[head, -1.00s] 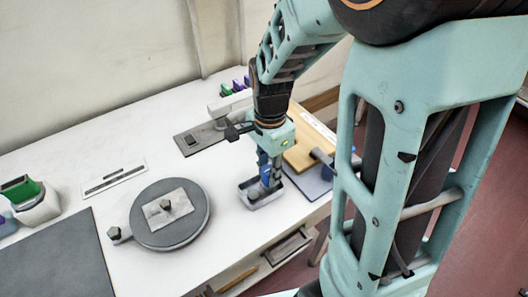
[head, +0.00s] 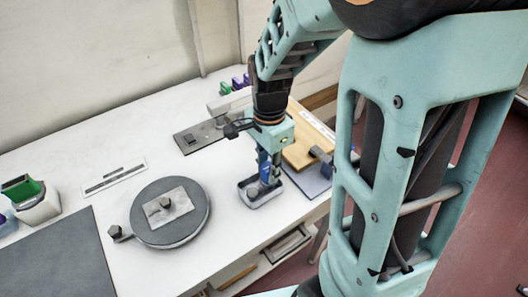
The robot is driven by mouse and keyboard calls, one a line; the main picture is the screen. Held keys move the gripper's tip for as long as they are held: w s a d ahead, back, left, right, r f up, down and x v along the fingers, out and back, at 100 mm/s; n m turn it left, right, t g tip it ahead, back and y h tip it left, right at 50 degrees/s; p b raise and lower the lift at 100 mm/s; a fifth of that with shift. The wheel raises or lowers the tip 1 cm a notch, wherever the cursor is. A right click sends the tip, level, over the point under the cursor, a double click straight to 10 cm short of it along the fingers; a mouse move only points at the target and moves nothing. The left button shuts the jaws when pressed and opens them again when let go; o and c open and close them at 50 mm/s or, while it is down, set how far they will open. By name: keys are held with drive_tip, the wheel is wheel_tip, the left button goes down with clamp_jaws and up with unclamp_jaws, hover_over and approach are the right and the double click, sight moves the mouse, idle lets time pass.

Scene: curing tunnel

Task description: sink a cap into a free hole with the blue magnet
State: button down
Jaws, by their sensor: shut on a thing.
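My gripper (head: 268,168) points down over a small grey open tray (head: 262,202) near the front edge of the white table. It is shut on the blue magnet (head: 263,163), whose blue side shows between the fingers. The magnet's lower end is at or just above the tray; I cannot tell if it touches anything inside. No cap can be made out at the magnet's end or in the tray, which the fingers partly cover. I cannot make out a free hole.
A round dark turntable (head: 150,229) with a light plate (head: 168,207) stands to the left. A wooden board (head: 302,152) lies behind the gripper at right. A dark plate (head: 187,146) is farther back. A green-topped container (head: 38,204) stands far left. The table between is clear.

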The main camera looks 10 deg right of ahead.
drive_tip(key=shift+r+p, duration=1.75)
drive_tip(key=shift+r, duration=0.35)
drive_tip(key=shift+w, duration=0.1)
